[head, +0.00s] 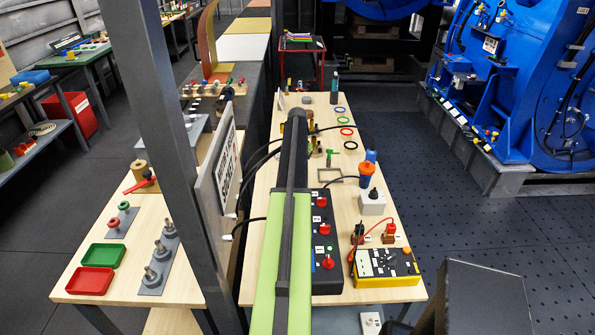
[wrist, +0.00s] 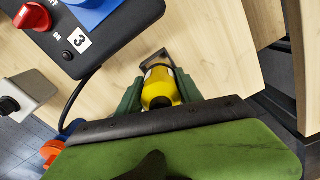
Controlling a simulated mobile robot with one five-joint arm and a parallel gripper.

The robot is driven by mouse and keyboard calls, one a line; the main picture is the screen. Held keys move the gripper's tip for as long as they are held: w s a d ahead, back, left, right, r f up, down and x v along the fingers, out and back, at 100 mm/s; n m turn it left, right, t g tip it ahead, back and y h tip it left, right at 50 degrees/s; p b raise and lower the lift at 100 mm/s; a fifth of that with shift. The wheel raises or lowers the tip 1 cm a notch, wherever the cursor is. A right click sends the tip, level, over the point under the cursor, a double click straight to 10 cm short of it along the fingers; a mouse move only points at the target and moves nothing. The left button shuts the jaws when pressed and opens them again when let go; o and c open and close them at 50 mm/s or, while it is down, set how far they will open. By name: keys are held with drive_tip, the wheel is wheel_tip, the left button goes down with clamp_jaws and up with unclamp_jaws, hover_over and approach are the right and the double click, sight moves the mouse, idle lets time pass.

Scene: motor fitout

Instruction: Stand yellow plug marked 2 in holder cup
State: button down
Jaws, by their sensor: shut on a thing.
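In the wrist view my gripper (wrist: 160,92) is shut on a yellow plug (wrist: 160,88), held between its two dark green fingers. The plug has a rounded yellow near end and a paler band farther along. No number on it can be read from here. A dark squarish shape (wrist: 154,58) shows just beyond the plug's far end; I cannot tell whether it is part of the plug or a separate thing. In the head view my arm covers the middle of the table and hides the plug. I cannot clearly make out the holder cup in either view.
A black switch box with red knobs (head: 323,228) is right of my arm. A white box (head: 372,203), an orange and blue connector (head: 367,173) and a yellow meter box (head: 386,265) stand farther right. Coloured rings (head: 346,131) lie at the back. An upright board (head: 225,175) stands left.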

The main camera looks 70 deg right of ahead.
drive_tip(key=shift+f+b, duration=1.8)
drive_tip(key=shift+f, duration=0.05)
drive_tip(key=c, duration=0.7)
unclamp_jaws()
drive_tip(key=shift+r, duration=0.15)
wheel_tip(320, 180, up, 17)
drive_tip(key=p, duration=1.7)
drive_tip(key=shift+r, duration=0.1)
drive_tip(key=shift+p, duration=0.3)
